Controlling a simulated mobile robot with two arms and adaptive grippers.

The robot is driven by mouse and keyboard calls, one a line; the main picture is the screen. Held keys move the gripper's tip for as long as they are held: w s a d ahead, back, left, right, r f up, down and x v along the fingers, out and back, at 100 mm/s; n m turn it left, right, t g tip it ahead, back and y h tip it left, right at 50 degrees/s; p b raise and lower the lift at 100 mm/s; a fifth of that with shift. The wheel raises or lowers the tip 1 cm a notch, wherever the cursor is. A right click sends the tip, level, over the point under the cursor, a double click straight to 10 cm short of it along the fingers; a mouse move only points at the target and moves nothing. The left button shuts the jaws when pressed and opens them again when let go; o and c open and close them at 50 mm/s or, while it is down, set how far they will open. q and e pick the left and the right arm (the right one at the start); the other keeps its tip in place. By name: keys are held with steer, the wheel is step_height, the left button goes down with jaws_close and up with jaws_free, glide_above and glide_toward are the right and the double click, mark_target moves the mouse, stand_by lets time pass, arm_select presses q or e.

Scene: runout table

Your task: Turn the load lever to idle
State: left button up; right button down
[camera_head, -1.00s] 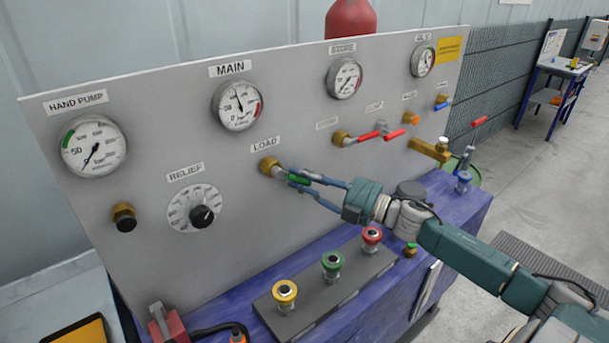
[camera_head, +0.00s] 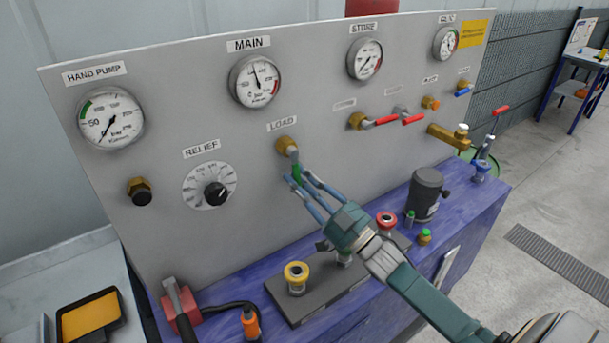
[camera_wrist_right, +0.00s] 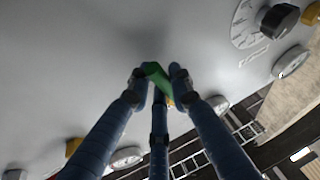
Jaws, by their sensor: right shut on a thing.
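The load lever (camera_head: 297,170) has a green grip and a brass valve body under the LOAD label (camera_head: 283,125) on the grey panel. It points downward and slightly right from its valve. My right gripper (camera_head: 301,180) is shut on the green grip, its blue fingers partly covering it. In the right wrist view the green lever (camera_wrist_right: 156,74) sits between the fingertips of the right gripper (camera_wrist_right: 160,82). My left gripper is in neither view.
The relief dial (camera_head: 211,187) is left of the lever. Red-handled valves (camera_head: 372,121) are to the right. A grey cylinder (camera_head: 426,194) stands on the blue bench.

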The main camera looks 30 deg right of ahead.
steer(key=shift+a+f+m, duration=0.2)
steer(key=shift+a+m, duration=0.2)
steer(key=shift+m, duration=0.3)
steer(key=shift+h, duration=0.4)
steer(key=c, duration=1.6)
jaws_free()
steer(key=shift+s, duration=0.1)
steer(key=shift+o, duration=0.2)
steer(key=shift+r, duration=0.1)
steer(key=v, duration=1.2)
steer(key=shift+f, duration=0.2)
